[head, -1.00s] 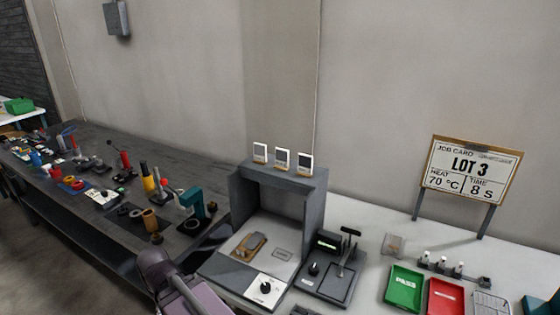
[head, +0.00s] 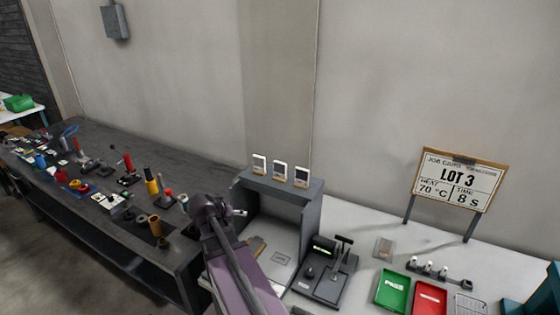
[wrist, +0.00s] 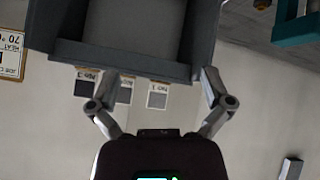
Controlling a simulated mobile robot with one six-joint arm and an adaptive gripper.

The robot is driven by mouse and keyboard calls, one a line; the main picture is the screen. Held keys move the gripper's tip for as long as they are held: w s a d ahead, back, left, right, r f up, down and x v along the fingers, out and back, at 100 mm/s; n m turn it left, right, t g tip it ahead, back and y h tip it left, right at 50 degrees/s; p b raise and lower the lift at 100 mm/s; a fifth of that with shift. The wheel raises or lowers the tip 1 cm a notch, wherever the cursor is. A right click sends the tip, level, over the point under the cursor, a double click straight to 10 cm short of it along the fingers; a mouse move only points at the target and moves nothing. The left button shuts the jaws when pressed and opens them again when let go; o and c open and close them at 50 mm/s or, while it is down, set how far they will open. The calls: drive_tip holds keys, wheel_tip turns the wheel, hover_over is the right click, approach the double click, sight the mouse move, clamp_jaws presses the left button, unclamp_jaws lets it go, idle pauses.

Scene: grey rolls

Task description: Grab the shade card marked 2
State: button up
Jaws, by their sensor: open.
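Three small shade cards stand in a row on top of the grey booth (head: 300,193): left card (head: 259,164), middle card (head: 280,172), right card (head: 302,176). Their numbers are too small to read in the head view. In the wrist view the scene is upside down, with the cards hanging below the booth edge (wrist: 130,60); the middle one (wrist: 125,92) is partly behind my left finger, and its mark is not clearly readable. My gripper (wrist: 160,76) is open and empty, its fingers spread across the row. In the head view my gripper (head: 241,212) is left of and below the cards.
The job card board (head: 460,183) stands at the right. A lever device (head: 325,272), green tray (head: 393,290) and red tray (head: 430,297) lie on the white bench. A dark bench (head: 125,240) with several tools runs left. The wall is close behind the cards.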

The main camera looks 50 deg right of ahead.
drive_tip(key=d+r+m+h+p, duration=0.4)
drive_tip(key=d+r+p, duration=0.1)
drive_tip(key=d+r, duration=0.7)
drive_tip(key=shift+d+r+t, duration=0.2)
drive_tip(key=shift+d+t, duration=0.1)
drive_tip(key=shift+d, duration=0.3)
drive_tip(key=shift+s, duration=0.1)
drive_tip(key=b, duration=0.3)
approach(279, 163)
drive_tip(key=x, duration=0.4)
drive_tip(key=shift+d+f, duration=0.1)
drive_tip(key=shift+f, duration=0.2)
drive_tip(key=shift+d, duration=0.45)
drive_tip(key=shift+f, duration=0.1)
drive_tip(key=shift+r+b+x, duration=0.2)
drive_tip(key=shift+b+x, duration=0.85)
drive_tip(key=shift+x, duration=1.6)
